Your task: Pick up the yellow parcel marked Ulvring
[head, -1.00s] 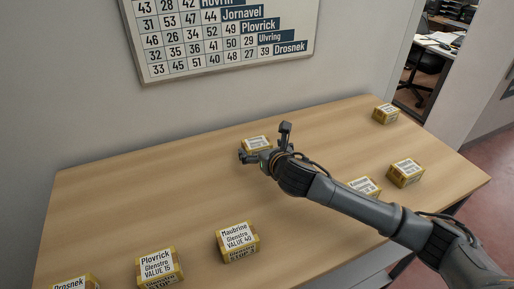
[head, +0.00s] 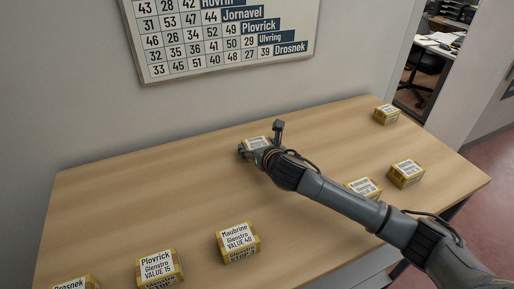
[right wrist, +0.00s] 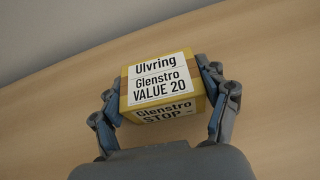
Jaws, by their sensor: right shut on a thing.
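The yellow parcel marked Ulvring (right wrist: 158,80) is in the right wrist view, with white labels reading "Ulvring Glenstro VALUE 20" on top and "Glenstro STOP" on the front. My right gripper (right wrist: 160,98) has a finger on each side of it and is shut on it. In the head view the parcel (head: 256,141) is at the back middle of the table, partly hidden by my right gripper (head: 257,155). The parcel appears to be at the tabletop; I cannot tell whether it is lifted. My left gripper is out of view.
On the wooden table (head: 150,205) stand other yellow parcels: Maubrine (head: 238,242), Plovrick (head: 159,267), Drosnek (head: 75,284), and some at the right (head: 406,174), (head: 386,114). One (head: 362,187) is partly behind my right arm. A number board (head: 220,40) hangs on the wall.

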